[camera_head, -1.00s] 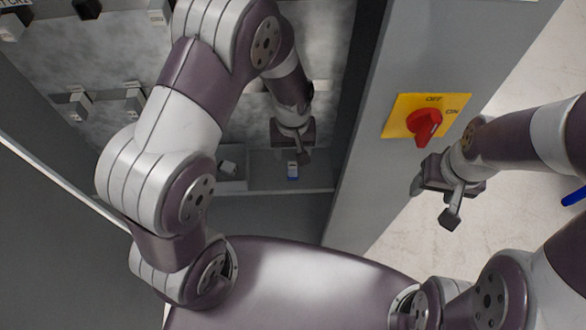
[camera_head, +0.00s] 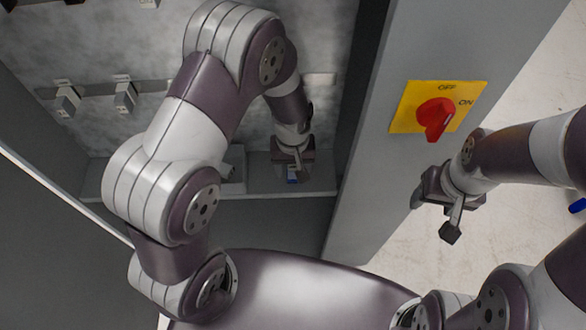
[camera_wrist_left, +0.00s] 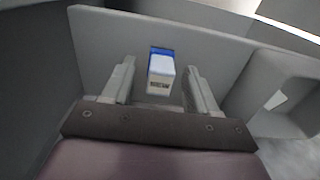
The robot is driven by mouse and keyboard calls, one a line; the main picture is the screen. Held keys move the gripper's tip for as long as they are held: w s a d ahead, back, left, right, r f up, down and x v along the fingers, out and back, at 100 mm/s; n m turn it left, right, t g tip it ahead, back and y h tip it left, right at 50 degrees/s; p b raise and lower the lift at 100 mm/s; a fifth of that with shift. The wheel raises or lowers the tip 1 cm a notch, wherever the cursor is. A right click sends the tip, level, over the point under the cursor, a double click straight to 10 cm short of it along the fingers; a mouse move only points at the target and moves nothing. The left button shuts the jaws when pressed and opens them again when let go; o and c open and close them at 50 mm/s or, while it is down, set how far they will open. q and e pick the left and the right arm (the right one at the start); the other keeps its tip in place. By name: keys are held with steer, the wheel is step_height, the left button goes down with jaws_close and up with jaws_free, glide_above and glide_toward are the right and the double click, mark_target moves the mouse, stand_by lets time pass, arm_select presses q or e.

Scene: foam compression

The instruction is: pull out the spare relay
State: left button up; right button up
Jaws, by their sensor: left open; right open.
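The spare relay (camera_wrist_left: 160,75) is a small white block with a blue part at its far end. In the left wrist view it stands between the two open fingers of my left gripper (camera_wrist_left: 160,88), with a visible gap on each side. My right gripper (camera_head: 432,212) is open and empty, outside the cabinet and below the red switch.
A grey shelf (camera_head: 262,180) runs along the cabinet's bottom; a grey open compartment (camera_wrist_left: 282,92) lies right of the relay. Rail-mounted blocks (camera_head: 125,95) are on the back wall. A red rotary switch (camera_head: 434,113) on a yellow plate is on the cabinet's grey side.

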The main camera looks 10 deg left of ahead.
mark_target(293, 166)
arm_select(q)
steer(key=shift+p, duration=0.4)
stand_by(0.6)
jaws_close()
steer(key=shift+r+p, duration=2.7)
steer(key=shift+r, duration=0.35)
